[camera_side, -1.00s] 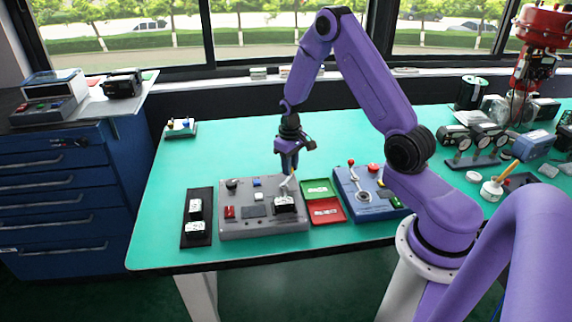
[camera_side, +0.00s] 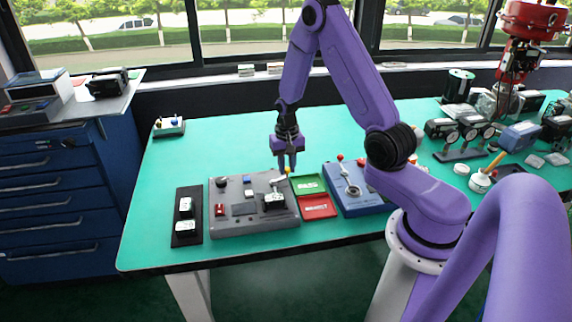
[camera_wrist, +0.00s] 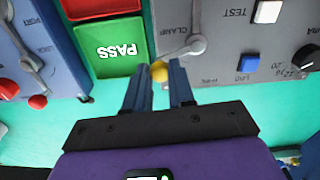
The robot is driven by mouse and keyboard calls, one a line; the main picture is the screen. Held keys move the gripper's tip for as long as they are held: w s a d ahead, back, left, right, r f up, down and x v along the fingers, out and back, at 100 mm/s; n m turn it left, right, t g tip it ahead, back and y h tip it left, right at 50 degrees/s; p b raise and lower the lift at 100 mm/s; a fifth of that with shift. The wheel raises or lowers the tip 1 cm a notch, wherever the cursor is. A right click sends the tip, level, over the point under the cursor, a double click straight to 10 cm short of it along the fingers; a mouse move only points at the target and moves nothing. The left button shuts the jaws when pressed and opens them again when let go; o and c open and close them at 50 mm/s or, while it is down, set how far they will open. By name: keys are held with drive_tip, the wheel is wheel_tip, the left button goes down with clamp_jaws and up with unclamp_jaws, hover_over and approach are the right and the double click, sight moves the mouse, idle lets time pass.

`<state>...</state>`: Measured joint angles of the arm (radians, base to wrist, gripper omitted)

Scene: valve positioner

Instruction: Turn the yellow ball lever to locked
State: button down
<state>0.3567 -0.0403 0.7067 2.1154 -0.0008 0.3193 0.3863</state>
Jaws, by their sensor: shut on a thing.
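The yellow ball (camera_side: 288,170) tips a light grey lever on the back right part of the grey panel (camera_side: 225,231). The lever leans toward the panel's back right corner, near the green tray. In the wrist view the yellow ball (camera_wrist: 159,71) sits between the fingertips. Its lever arm (camera_wrist: 181,56) runs to a round pivot beside the word CLAMP. My gripper (camera_side: 287,165) is shut on the ball, fingers pointing down; it also shows in the wrist view (camera_wrist: 160,75). I cannot read any locked mark.
A green PASS tray (camera_side: 307,184) and a red tray (camera_side: 318,206) lie right of the panel. A blue panel (camera_side: 364,206) with a red ball lever stands beyond them. A black plate (camera_side: 187,239) with white-topped blocks lies left.

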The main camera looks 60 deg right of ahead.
sight(287, 168)
idle(0.4)
drive_tip(key=c, duration=1)
unclamp_jaws()
drive_tip(key=shift+o, duration=0.2)
wheel_tip(287, 168, up, 18)
drive_tip(key=shift+f, duration=0.25)
